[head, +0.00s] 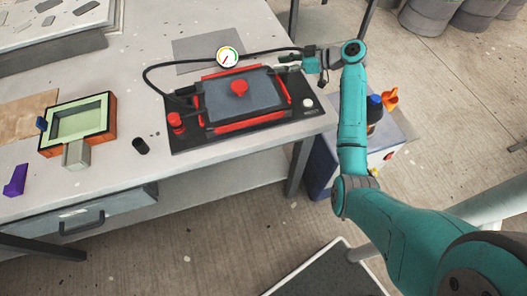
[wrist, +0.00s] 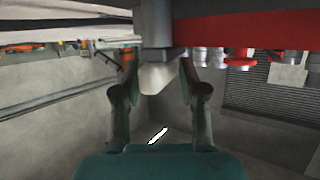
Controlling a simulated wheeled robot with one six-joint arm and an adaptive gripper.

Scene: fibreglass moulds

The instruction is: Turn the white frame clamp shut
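A pale grey-white tapered piece (wrist: 158,77), which looks like the white frame clamp, hangs between my fingertips in the wrist view, below a red frame bar (wrist: 235,32). My gripper (wrist: 157,58) has its fingers apart, one on each side of this piece; I see no clear grip on it. In the head view my gripper (head: 284,63) is at the back right corner of the black press unit (head: 190,140), beside its red-edged frame with a dark lid (head: 225,105).
A red knob (head: 239,87) stands on the lid, another (head: 176,122) at the unit's left, and a white round knob (head: 308,103) at its right. A gauge (head: 227,56) and black hose (head: 175,64) lie behind.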

